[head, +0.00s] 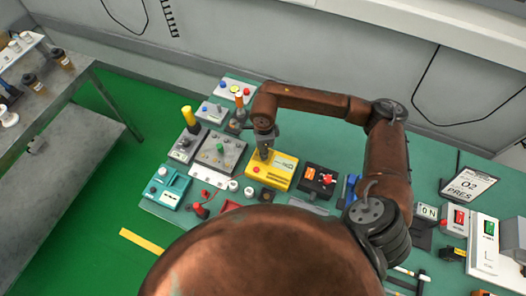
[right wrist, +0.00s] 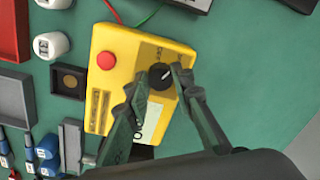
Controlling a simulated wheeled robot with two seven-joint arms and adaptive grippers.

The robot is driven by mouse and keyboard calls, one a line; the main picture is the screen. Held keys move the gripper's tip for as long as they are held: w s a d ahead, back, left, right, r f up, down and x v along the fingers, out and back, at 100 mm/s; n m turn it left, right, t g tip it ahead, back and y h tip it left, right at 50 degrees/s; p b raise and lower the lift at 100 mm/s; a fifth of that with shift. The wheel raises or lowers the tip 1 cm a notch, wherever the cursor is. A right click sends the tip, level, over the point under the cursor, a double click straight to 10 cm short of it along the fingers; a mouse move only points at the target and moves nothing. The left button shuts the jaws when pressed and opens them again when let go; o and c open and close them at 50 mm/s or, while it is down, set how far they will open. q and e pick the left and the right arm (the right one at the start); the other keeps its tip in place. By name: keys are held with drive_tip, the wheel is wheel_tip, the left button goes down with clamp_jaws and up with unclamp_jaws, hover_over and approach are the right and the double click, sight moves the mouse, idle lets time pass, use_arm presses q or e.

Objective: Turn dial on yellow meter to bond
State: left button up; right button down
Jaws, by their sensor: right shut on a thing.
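The yellow meter (head: 284,166) lies on the green bench top, with a red button (right wrist: 106,61) and a black dial (right wrist: 160,76) on its face. In the right wrist view the dial's white pointer line slants to the upper right. My right gripper (head: 264,154) reaches down over the left part of the meter in the head view. In the right wrist view its fingers (right wrist: 157,78) are shut on the dial, one on each side. The small lettering around the dial is partly covered by the fingers and cannot be read. My left gripper is not in view.
A sign (head: 468,186) and switch boxes (head: 455,221) are at the right. Bare bench top lies behind the meter.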

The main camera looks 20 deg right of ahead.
drive_tip(key=shift+f+m+b, duration=0.1)
drive_tip(key=shift+m+b, duration=0.2)
drive_tip(key=shift+m, duration=0.9)
drive_tip(key=c, duration=1.7)
unclamp_jaws()
drive_tip(key=shift+o, duration=0.2)
wheel_tip(320, 180, up, 12)
drive_tip(key=shift+s, duration=0.25)
